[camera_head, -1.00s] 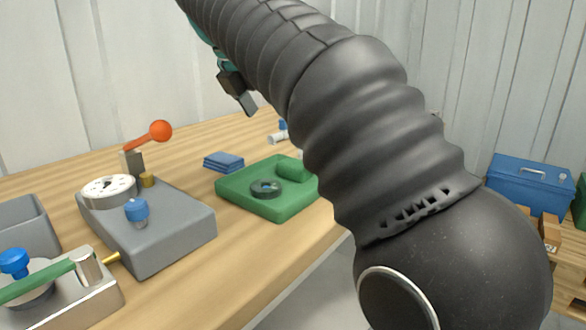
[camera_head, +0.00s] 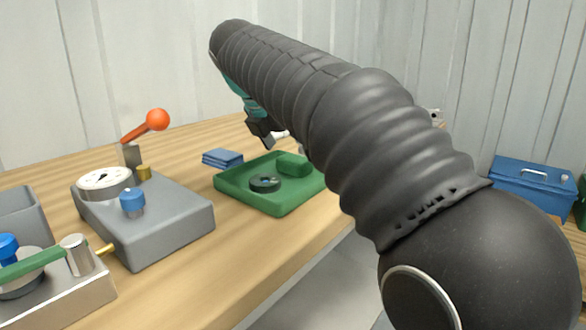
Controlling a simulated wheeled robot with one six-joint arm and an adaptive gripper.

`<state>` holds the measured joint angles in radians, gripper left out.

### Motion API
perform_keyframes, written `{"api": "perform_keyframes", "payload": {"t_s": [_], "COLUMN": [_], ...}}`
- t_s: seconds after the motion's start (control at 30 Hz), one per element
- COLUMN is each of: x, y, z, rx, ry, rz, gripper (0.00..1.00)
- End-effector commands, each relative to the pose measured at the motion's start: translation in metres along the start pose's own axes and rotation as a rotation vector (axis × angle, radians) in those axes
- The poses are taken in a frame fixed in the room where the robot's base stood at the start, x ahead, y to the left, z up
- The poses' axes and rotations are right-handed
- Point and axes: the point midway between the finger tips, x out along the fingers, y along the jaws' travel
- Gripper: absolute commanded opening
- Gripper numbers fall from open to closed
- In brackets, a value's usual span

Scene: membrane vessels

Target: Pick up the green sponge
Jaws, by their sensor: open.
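A green block (camera_head: 292,164), which looks like the sponge, lies in the back right part of a green tray (camera_head: 228,184) on the wooden table. A dark round ring (camera_head: 265,184) lies in the same tray, left of and in front of the block. My gripper (camera_head: 268,142) is open and hangs above and behind the tray, a little left of the block. It appears apart from the block, with nothing visible between its fingers. My black-sleeved arm hides part of the gripper and the tray's right side.
Folded blue cloths (camera_head: 222,158) lie left of the tray. A grey device (camera_head: 165,222) with a blue knob and an orange-ended lever (camera_head: 157,120) stands further left. A white item (camera_head: 280,135) lies behind the gripper. A blue toolbox (camera_head: 533,185) stands at the right.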

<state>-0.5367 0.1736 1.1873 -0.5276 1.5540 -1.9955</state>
Motion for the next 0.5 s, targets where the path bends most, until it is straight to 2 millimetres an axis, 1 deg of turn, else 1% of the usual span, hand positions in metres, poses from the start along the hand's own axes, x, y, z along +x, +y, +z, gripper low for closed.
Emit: {"api": "perform_keyframes", "payload": {"t_s": [0.03, 0.1, 0.2, 0.43, 0.47, 0.5], "x": [0.010, 0.020, 0.028, 0.029, 0.029, 0.029], "y": [0.000, 0.000, 0.000, 0.000, 0.000, 0.000], "z": [-0.003, -0.002, -0.002, -0.001, -0.001, -0.001], "rx": [0.001, 0.001, 0.002, 0.002, 0.002, 0.002], "ry": [0.001, 0.001, 0.001, 0.000, 0.000, 0.000], "rz": [-0.003, -0.003, 0.000, 0.000, 0.000, 0.000], "gripper": [1.00, 1.00, 1.00, 1.00, 0.93, 0.82]}}
